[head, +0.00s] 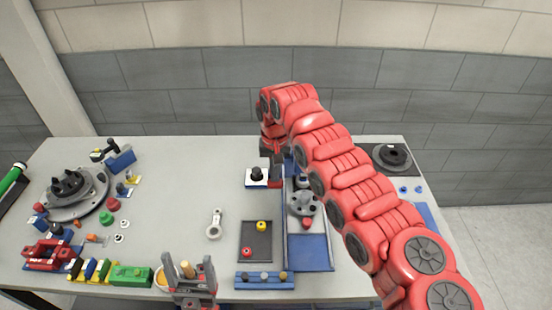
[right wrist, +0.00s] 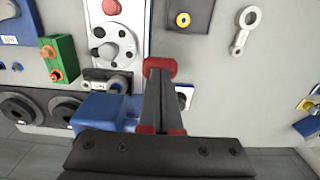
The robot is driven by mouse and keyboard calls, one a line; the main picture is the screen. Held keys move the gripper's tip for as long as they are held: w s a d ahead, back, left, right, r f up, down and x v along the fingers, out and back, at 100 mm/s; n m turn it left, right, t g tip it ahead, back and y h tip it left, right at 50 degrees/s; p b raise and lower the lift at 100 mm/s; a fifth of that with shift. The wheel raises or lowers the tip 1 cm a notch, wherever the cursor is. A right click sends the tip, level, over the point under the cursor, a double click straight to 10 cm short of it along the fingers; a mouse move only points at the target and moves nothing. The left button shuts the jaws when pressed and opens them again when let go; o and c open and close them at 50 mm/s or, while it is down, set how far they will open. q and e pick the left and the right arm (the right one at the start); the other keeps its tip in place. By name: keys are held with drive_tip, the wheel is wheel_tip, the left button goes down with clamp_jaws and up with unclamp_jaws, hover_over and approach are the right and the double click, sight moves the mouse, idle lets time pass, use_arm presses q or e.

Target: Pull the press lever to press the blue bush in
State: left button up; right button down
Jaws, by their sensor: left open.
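My right gripper (right wrist: 161,85) shows in the right wrist view with its fingers close together at a red grip piece (right wrist: 160,67), which looks like the press lever's handle. A blue block (right wrist: 103,109), perhaps the press body, stands beside the fingers; my right arm mostly hides this spot in the head view. In the head view a red upright piece (head: 277,172) shows by that gripper, next to a white block with a black knob (head: 256,175). I cannot make out the blue bush in the press.
A blue-edged tray (head: 308,252) with a grey disc lies right of a dark tray (head: 256,238) with red and yellow pieces. A grey ring-ended link (head: 214,224) lies left of them. A round fixture (head: 78,190) and many small parts crowd the left.

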drive_tip(key=shift+f, duration=0.2)
drive_tip(key=shift+f+b, duration=0.55)
drive_tip(key=shift+b, duration=0.05)
drive_tip(key=shift+f+b, duration=0.45)
drive_tip(key=shift+f, duration=0.35)
drive_tip(key=shift+w+f+b, duration=0.15)
drive_tip(key=shift+f+b, duration=0.4)
drive_tip(key=shift+f, duration=0.1)
idle(0.3)
